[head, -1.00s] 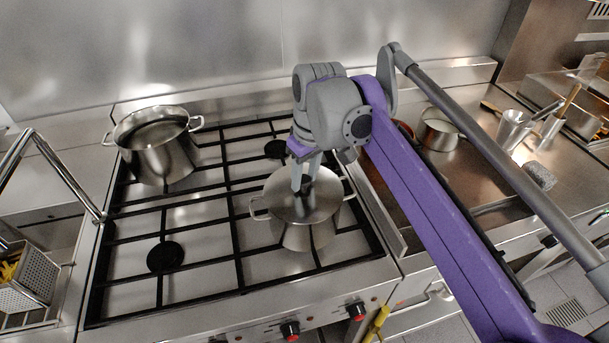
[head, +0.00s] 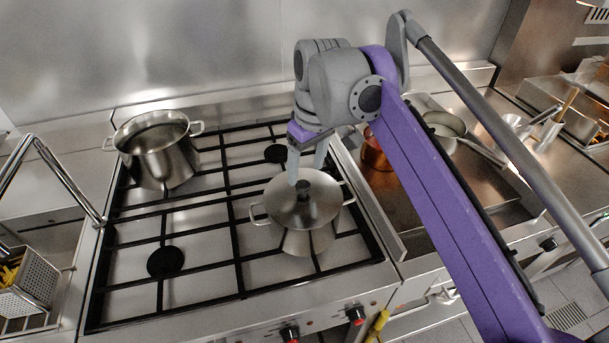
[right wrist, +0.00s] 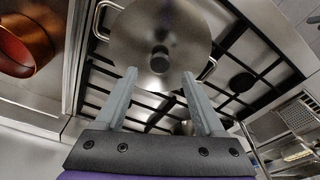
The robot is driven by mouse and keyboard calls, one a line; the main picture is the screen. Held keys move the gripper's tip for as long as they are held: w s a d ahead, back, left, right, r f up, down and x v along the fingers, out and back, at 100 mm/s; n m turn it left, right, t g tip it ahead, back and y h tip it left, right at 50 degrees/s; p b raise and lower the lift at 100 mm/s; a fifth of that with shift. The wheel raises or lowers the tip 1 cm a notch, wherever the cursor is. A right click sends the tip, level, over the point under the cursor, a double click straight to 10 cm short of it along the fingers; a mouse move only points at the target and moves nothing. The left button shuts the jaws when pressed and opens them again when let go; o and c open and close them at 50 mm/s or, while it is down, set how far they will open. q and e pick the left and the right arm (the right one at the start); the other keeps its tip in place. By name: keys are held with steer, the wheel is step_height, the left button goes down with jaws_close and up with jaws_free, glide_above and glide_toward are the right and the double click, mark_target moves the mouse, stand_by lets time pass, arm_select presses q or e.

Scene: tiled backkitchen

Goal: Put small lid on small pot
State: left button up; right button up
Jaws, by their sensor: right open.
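The small pot (head: 306,241) stands on the front right burner of the stove. The small lid (head: 325,208) lies on top of it and covers its opening, with its dark knob (head: 303,188) upward. My right gripper (head: 306,172) is open and empty, a little above and behind the knob. In the right wrist view the lid (right wrist: 185,30) fills the upper middle, with the knob beyond the two spread fingertips (right wrist: 160,75). My left gripper is not in view.
A large open pot (head: 160,155) stands on the back left burner. A copper pan (head: 375,153) and a steel pan (head: 443,126) are on the right counter. A fry basket (head: 30,283) is at the far left. The front left burner (head: 165,259) is free.

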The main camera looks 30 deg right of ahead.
step_height(320, 180, up, 7)
steer(key=s, duration=0.1)
steer(key=shift+p, duration=0.4)
steer(key=shift+d, duration=0.1)
